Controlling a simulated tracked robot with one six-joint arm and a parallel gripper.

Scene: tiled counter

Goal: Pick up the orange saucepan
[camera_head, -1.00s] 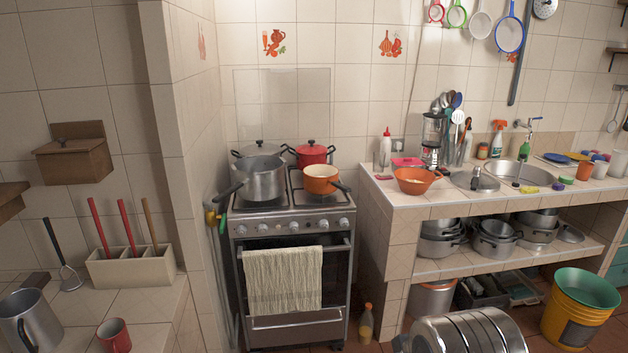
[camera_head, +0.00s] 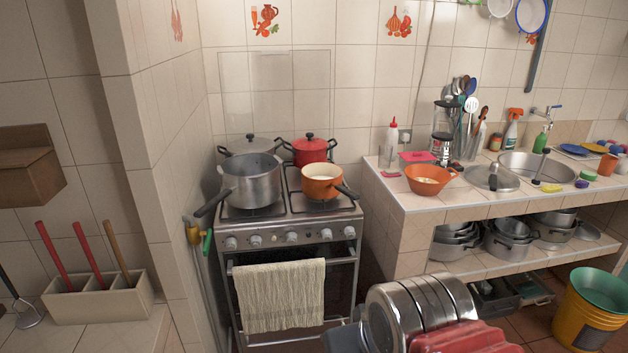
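The orange saucepan (camera_head: 318,187) sits upright on the front right burner of the stove (camera_head: 288,238). It has a pale inside, and its dark handle points to the right and toward the front. Only a silver ringed part and a red part of my arm show at the bottom of the view, in front of and to the right of the stove. My gripper's fingers are not in view, and nothing touches the saucepan.
A large grey pot (camera_head: 252,182) stands close on the saucepan's left. A red lidded pot (camera_head: 308,150) and a grey lidded pot (camera_head: 248,145) stand behind. A tiled counter (camera_head: 392,207) with an orange bowl (camera_head: 427,180) is at right. A cloth (camera_head: 280,297) hangs on the oven door.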

